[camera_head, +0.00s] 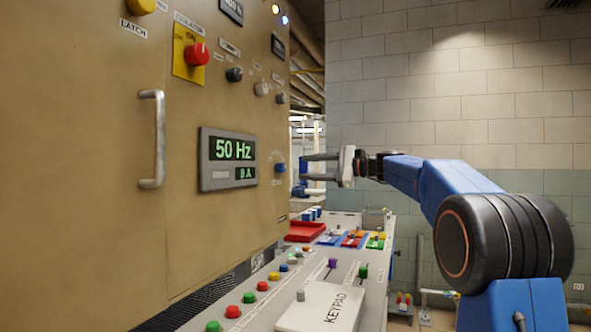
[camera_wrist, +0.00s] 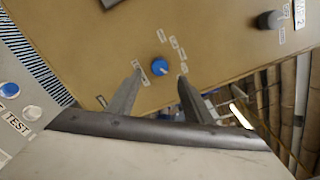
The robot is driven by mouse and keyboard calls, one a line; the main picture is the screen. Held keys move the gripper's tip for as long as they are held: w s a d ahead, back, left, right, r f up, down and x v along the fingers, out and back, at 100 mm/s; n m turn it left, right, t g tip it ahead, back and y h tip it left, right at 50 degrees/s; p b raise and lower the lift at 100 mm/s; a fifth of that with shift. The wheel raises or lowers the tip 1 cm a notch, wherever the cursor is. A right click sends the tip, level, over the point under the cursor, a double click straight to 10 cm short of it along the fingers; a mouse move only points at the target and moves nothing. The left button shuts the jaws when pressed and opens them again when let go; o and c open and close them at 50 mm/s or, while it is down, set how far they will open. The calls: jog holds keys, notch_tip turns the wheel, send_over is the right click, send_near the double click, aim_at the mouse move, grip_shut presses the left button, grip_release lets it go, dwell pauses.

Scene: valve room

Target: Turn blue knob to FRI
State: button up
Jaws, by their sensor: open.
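The blue knob (camera_head: 280,167) sits on the tan cabinet front, to the right of the 50 Hz display. In the wrist view the blue knob (camera_wrist: 159,65) shows with several small white labels around it, too small to read. I cannot tell which label it points at. My gripper (camera_head: 303,168) is open and level with the knob, its fingers pointing at the cabinet, with a gap left between tips and knob. In the wrist view my gripper (camera_wrist: 160,76) has its two fingers either side of the knob's line, with nothing between them.
A metal door handle (camera_head: 152,139) and a display (camera_head: 228,159) stand on the cabinet. Below, a sloped console (camera_head: 300,262) carries buttons, a keypad box (camera_head: 322,308) and a red tray (camera_head: 305,231). A dark knob (camera_wrist: 268,20) lies upper right in the wrist view.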

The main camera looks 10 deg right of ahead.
jog(key=v, duration=0.9)
jog(key=shift+s+d, duration=0.15)
jog(key=shift+d, duration=0.05)
